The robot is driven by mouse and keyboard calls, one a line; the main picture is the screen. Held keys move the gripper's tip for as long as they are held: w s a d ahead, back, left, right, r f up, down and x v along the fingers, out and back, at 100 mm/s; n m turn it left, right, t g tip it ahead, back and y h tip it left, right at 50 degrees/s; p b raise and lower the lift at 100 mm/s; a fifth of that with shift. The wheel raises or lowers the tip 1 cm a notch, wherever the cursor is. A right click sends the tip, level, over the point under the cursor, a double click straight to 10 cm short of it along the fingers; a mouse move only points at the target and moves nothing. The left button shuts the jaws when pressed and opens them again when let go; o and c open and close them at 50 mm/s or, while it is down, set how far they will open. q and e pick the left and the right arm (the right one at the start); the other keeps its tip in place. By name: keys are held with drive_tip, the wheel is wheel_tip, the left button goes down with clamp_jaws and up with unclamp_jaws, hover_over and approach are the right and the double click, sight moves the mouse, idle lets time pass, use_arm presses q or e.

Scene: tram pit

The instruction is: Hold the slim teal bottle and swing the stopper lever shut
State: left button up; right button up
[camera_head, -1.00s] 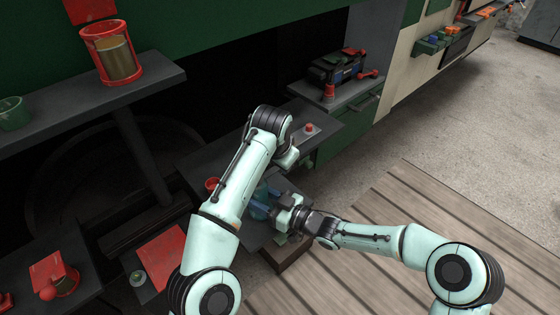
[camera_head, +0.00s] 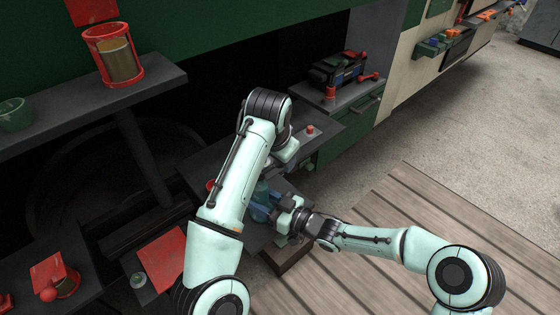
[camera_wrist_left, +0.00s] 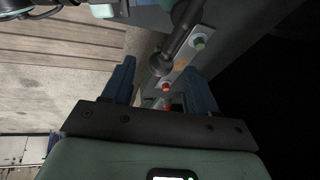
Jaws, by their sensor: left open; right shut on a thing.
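The slim teal bottle (camera_head: 263,190) stands by the dark bench in the head view, partly covered by my left arm. My right gripper (camera_head: 268,212) is shut on it from the right, with blue fingers at its lower part. My left gripper is hidden behind its own arm in the head view. In the left wrist view my left gripper (camera_wrist_left: 160,67) is open, its two blue fingers apart with nothing clearly held. The stopper lever cannot be made out for sure.
A red button (camera_head: 310,129) sits on the dark bench, and a red cup (camera_head: 211,184) stands at left. A dark toolbox (camera_head: 336,69) lies on the back cabinet. In the left wrist view a dark rod (camera_wrist_left: 178,42) and a green knob (camera_wrist_left: 199,42) show beyond the fingers.

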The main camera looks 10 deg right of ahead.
drive_tip(key=shift+f, duration=0.1)
idle(0.3)
drive_tip(key=o, duration=1.3)
drive_tip(key=shift+o, duration=0.2)
drive_tip(key=shift+d, duration=0.15)
